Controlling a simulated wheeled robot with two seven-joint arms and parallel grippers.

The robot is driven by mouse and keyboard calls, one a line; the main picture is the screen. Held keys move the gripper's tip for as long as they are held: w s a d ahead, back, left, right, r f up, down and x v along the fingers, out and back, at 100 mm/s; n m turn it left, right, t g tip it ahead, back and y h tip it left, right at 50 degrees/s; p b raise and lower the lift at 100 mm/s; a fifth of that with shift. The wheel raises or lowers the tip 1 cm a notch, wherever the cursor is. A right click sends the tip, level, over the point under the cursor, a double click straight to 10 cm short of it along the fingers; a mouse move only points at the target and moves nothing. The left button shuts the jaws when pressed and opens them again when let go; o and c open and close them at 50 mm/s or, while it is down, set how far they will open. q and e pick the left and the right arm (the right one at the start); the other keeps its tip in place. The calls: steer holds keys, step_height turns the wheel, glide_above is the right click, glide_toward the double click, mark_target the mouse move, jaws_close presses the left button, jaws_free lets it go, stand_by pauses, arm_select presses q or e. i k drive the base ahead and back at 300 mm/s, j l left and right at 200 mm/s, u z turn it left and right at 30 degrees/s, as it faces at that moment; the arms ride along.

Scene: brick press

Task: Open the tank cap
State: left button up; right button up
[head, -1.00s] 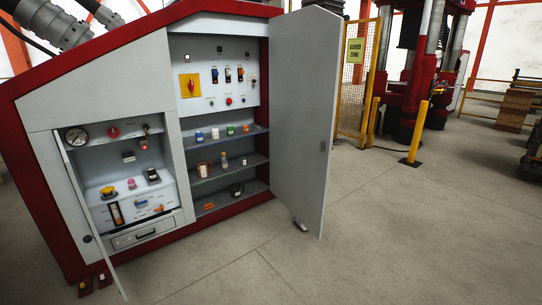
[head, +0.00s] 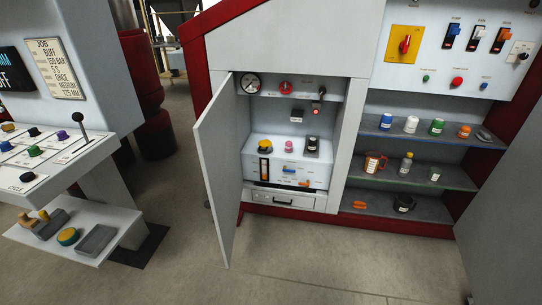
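The tank is the white box (head: 256,168) in the lower left compartment of the red and grey cabinet, with an upright sight gauge (head: 265,170) on its front. A yellow and black cap (head: 265,146) sits on the left of its top and looks seated, though it is small in view. A pink item (head: 289,146) and a black cylinder (head: 312,145) stand beside it on the same top. The compartment's grey door (head: 220,165) is swung open toward me on the left. Neither of my grippers shows in the head view.
A drawer (head: 283,199) lies under the tank. To the right are shelves (head: 425,173) with jars, a mug and bottles, below a switch panel (head: 462,55). A control console (head: 55,150) with a low shelf stands left. The floor (head: 330,262) before the cabinet is clear.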

mark_target(266, 143)
steer(key=i+l, duration=0.4)
steer(key=i+l+z, duration=0.1)
steer(key=i+l, duration=0.3)
steer(key=i, duration=0.2)
